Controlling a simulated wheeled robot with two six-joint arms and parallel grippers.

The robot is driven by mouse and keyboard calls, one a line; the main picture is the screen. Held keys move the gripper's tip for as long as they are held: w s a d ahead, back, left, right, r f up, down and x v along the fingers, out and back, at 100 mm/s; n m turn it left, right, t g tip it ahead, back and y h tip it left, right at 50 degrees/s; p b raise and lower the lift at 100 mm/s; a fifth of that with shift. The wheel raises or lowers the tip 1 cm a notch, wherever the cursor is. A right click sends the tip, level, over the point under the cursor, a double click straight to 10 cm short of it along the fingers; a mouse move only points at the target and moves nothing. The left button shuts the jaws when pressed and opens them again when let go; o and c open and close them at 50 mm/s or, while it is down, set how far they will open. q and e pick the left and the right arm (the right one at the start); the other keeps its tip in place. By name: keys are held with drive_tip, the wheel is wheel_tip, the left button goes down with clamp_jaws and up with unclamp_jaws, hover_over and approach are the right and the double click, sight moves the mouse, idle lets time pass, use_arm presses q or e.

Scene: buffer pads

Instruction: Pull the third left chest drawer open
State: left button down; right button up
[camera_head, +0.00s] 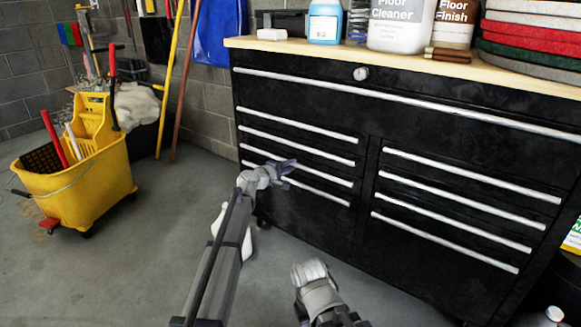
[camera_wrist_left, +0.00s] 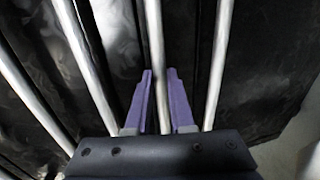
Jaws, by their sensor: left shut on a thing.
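The black tool chest (camera_head: 300,95) stands at centre and right, with stacked left drawers that have long silver bar handles. The third left drawer's handle (camera_head: 325,177) is the second bar up from the bottom of that stack; the drawer looks flush with the others. My left gripper (camera_head: 289,167) reaches the chest front. In the left wrist view its purple fingers (camera_wrist_left: 162,98) stand either side of this handle (camera_wrist_left: 154,40), shut on it. The fourth handle (camera_wrist_left: 217,70) runs apart, right of the fingers. Part of my right arm shows at the bottom; its gripper cannot be made out.
A yellow mop bucket (camera_head: 88,180) stands on the floor at left. A white bottle (camera_head: 222,222) is on the floor behind my left arm. The wooden top (camera_head: 300,46) holds cleaner bottles and pads. Floor in front of the left drawers is mostly clear apart from my arms.

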idle(0.4)
use_arm(q)
drive_tip(key=f+v, duration=0.2)
drive_tip(key=v, duration=1.1)
drive_tip(key=f+v, duration=0.3)
drive_tip(key=v, duration=1)
drive_tip(key=shift+v, duration=0.9)
drive_tip(key=shift+f, duration=0.25)
drive_tip(key=c, duration=0.8)
unclamp_jaws()
drive_tip(key=shift+a, duration=0.1)
drive_tip(key=p+v, duration=0.1)
drive_tip(key=v, duration=0.6)
drive_tip(key=shift+s+a+r+p, duration=0.1)
drive_tip(key=shift+s+a+p, duration=0.1)
drive_tip(key=shift+s+p, duration=0.1)
